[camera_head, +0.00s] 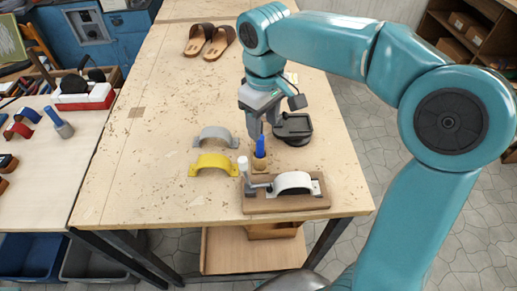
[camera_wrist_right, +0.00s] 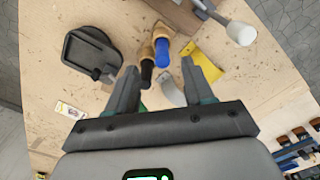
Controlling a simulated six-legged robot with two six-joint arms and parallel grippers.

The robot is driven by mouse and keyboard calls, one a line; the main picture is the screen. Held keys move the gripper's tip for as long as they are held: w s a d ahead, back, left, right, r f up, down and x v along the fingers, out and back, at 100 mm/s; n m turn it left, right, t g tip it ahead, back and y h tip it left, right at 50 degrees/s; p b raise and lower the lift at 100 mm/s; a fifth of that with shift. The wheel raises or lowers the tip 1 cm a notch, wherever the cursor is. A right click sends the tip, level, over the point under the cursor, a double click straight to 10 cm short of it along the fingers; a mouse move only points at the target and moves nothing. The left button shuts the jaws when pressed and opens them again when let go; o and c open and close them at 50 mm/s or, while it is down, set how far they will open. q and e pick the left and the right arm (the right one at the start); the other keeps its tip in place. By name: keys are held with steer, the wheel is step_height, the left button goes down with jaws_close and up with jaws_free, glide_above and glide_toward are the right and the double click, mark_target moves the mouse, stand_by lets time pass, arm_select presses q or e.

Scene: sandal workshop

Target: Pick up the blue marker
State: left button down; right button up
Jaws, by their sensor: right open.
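The blue marker (camera_head: 260,146) stands upright in a small wooden holder (camera_head: 260,163) near the front of the table. In the right wrist view the blue marker (camera_wrist_right: 162,67) shows beside a black marker (camera_wrist_right: 147,70). My right gripper (camera_head: 258,135) is above and right at the holder, pointing down. In the right wrist view my right gripper (camera_wrist_right: 164,82) is open, with one finger on each side of the two markers in the picture and nothing gripped. I cannot tell whether the fingertips reach down around the blue marker. My left gripper is not in view.
A black tray-like stand (camera_head: 296,127) is close right of the gripper. A wooden jig (camera_head: 285,205) with a white strap (camera_head: 292,182) stands in front, and yellow (camera_head: 213,162) and grey (camera_head: 215,134) straps lie left. Sandals (camera_head: 210,38) lie at the back; the table's middle-left is clear.

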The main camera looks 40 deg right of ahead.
mark_target(261, 143)
steer(key=f, duration=0.7)
steer(key=shift+a+f+p, duration=0.1)
steer(key=shift+a+p, duration=0.2)
steer(key=shift+p, duration=0.05)
steer(key=shift+w+d+f, duration=0.2)
steer(key=shift+w+f, duration=0.2)
steer(key=shift+s+a+r, duration=0.15)
steer(key=shift+s, duration=0.1)
steer(key=c, duration=0.9)
steer(key=shift+w, duration=0.1)
